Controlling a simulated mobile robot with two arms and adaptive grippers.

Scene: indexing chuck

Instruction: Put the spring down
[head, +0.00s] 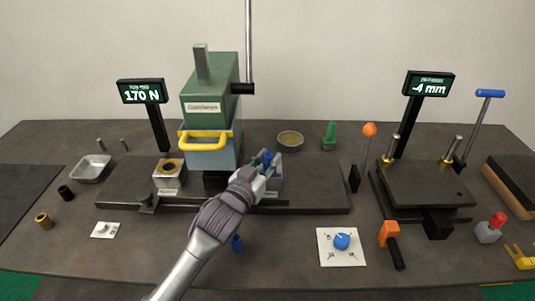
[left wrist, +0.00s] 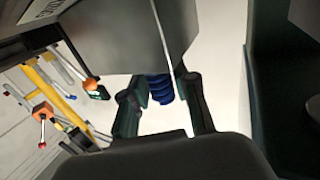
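The blue spring (head: 266,157) sits between the fingers of my left gripper (head: 268,162), just right of the green press (head: 209,105). In the left wrist view the spring's blue coils (left wrist: 160,88) show between the two dark fingers (left wrist: 163,98), which appear closed on its sides. A large grey block face hides the spring's upper end there. The gripper is over the right part of the press's dark base plate (head: 318,195); the gap below the spring cannot be judged. My right gripper is not in view.
A small blue cylinder (head: 237,243) stands in front of the base plate. A white card (head: 341,260) with a blue knob lies front right. A brass dish (head: 290,139) and a green part (head: 329,136) are behind. A metal tray (head: 91,168) is at left.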

